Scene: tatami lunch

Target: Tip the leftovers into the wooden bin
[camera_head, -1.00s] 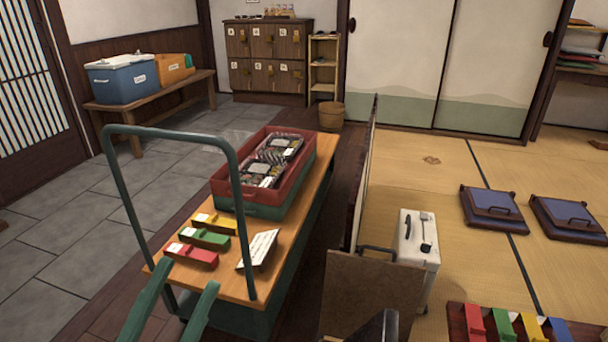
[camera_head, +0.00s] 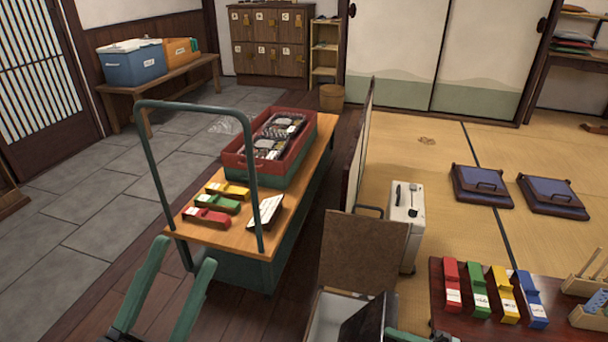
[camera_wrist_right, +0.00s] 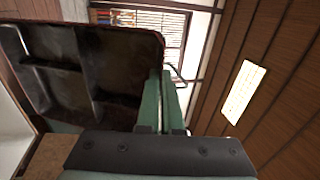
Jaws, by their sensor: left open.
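A dark compartmented tray (camera_head: 364,322) with a reddish rim is at the bottom of the head view; its compartments (camera_wrist_right: 75,75) fill the left of the right wrist view. Whether food lies in them is too dark to tell. My right gripper (camera_wrist_right: 160,88) is shut on the tray's edge; a bit of it shows in the head view (camera_head: 402,336). The tray is tilted, over or beside a box with a pale inside (camera_head: 328,318) and a raised brown wooden lid (camera_head: 365,250), apparently the wooden bin. My left gripper (camera_head: 185,252) is open and empty, in front of the trolley.
A trolley (camera_head: 235,238) carries a red crate (camera_head: 240,162) of packed trays, coloured blocks and a card. A white case (camera_head: 406,222) stands behind the lid. A low table (camera_head: 450,322) with coloured blocks is at right.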

